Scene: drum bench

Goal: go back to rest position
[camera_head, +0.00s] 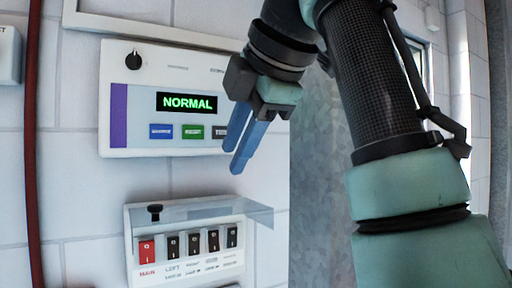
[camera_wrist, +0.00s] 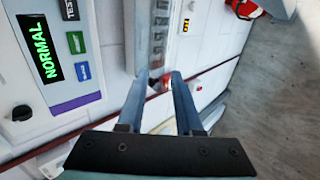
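My gripper (camera_head: 236,162) hangs from the arm in the upper middle of the head view, in front of the right edge of a white control panel (camera_head: 120,70). Its two blue fingers point down and left. In the wrist view the fingers of my gripper (camera_wrist: 158,82) stand apart with nothing held between them. The panel's screen reads NORMAL in green (camera_head: 187,103). The fingers partly cover the panel's rightmost dark button (camera_head: 219,132). I cannot tell whether the fingers touch the panel.
Below the panel, a switch box (camera_head: 133,255) has a red MAIN switch (camera_head: 147,250), several dark switches and a clear raised cover (camera_head: 200,209). A dark red pipe (camera_head: 32,150) runs down the left wall. Grey floor (camera_wrist: 285,110) lies right in the wrist view.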

